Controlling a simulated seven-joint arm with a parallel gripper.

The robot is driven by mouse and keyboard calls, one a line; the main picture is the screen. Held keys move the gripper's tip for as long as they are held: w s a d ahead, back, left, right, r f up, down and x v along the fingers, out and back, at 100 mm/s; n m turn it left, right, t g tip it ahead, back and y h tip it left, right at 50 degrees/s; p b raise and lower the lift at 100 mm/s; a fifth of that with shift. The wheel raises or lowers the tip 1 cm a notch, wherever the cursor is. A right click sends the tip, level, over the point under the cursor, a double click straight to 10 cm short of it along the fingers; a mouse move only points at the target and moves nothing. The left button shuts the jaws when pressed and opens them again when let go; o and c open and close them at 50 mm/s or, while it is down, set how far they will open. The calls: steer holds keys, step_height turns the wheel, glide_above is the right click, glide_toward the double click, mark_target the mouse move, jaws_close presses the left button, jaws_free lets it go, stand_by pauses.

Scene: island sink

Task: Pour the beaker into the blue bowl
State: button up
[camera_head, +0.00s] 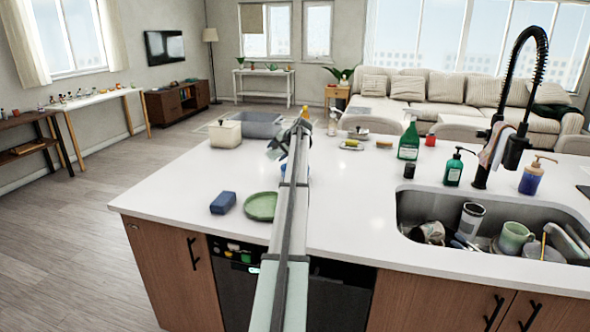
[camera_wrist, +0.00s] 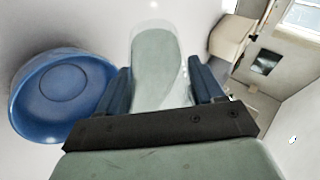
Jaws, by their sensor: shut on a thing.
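My gripper (camera_wrist: 161,74) is shut on a clear beaker (camera_wrist: 156,60), which sits between its two dark blue fingers in the wrist view. A pale grey-green shape shows in or through the beaker; I cannot tell whether it is contents. The blue bowl (camera_wrist: 60,92) is left of the fingers in the wrist view, apart from the beaker, with its round inside visible. In the head view my arm reaches across the counter to the gripper (camera_head: 290,138) near the far edge. There the arm hides most of the beaker and bowl. The beaker's tilt is unclear.
A green plate (camera_head: 260,207) and a blue block (camera_head: 223,203) lie left of my arm on the white counter (camera_head: 350,215). A cream pot (camera_head: 225,133) and grey bin (camera_head: 262,125) stand behind. Bottles and a sink (camera_head: 400,212) with dishes are at right.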

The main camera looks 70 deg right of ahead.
steer(key=shift+f+t, duration=0.4)
steer(key=shift+t, duration=0.4)
steer(key=shift+r+m+t, duration=0.35)
steer(key=shift+m+t, duration=0.15)
steer(key=shift+t, duration=0.2)
stand_by(0.6)
steer(key=shift+s+f+m+t, duration=0.1)
steer(key=shift+f+m+t, duration=0.3)
steer(key=shift+t, duration=0.4)
stand_by(0.4)
steer(key=shift+s+d+r+t, duration=0.15)
steer(key=shift+s+t, duration=0.2)
steer(key=shift+s, duration=0.1)
steer(key=shift+s+d+r+t, duration=0.1)
steer(key=shift+s+r+t, duration=0.05)
steer(key=shift+s+t, duration=0.25)
stand_by(0.4)
steer(key=shift+s+f+m+t, duration=0.1)
steer(key=shift+f+m+t, duration=0.15)
steer(key=shift+m, duration=0.15)
